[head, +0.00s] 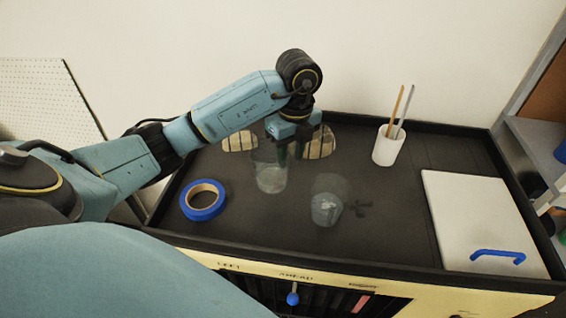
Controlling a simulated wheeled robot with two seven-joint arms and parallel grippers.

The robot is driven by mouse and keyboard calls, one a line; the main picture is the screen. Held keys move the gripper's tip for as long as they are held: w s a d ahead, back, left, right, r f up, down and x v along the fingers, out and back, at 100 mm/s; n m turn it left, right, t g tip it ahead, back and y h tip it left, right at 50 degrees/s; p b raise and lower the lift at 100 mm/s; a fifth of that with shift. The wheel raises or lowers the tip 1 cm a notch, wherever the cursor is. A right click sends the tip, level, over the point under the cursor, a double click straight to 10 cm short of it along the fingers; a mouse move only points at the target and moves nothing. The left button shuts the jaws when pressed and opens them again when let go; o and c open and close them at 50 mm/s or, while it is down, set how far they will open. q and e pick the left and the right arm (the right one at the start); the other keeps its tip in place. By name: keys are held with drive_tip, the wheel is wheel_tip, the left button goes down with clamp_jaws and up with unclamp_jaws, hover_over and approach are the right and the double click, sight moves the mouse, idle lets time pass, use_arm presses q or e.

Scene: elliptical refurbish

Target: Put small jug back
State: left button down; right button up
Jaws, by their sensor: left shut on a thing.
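Two clear vessels are on the black table top (390,215) in the head view, and I cannot tell for sure which one is the small jug. One clear vessel (271,177) is at the middle left, right under my left gripper (290,150). The other clear vessel (326,208) stands apart from it, nearer the front and to the right. My left gripper points down and is shut at the rim of the middle-left vessel. Its fingertips are partly hard to make out against the dark table. My right gripper is not in view.
A blue tape roll (203,200) lies at the left. A white cup (388,146) with two thin sticks stands at the back right. A white board (482,215) with a blue handle (498,256) lies at the right. Striped pieces (320,143) lie behind the gripper. A raised rim edges the table.

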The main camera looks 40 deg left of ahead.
use_arm(q)
drive_tip(key=shift+f+p, duration=0.4)
drive_tip(key=shift+f, duration=3.1)
drive_tip(key=shift+f, duration=0.1)
drive_tip(key=c, duration=1)
unclamp_jaws()
drive_tip(key=r, duration=1.2)
drive_tip(key=shift+w+d+r, duration=0.1)
drive_tip(key=shift+w, duration=0.25)
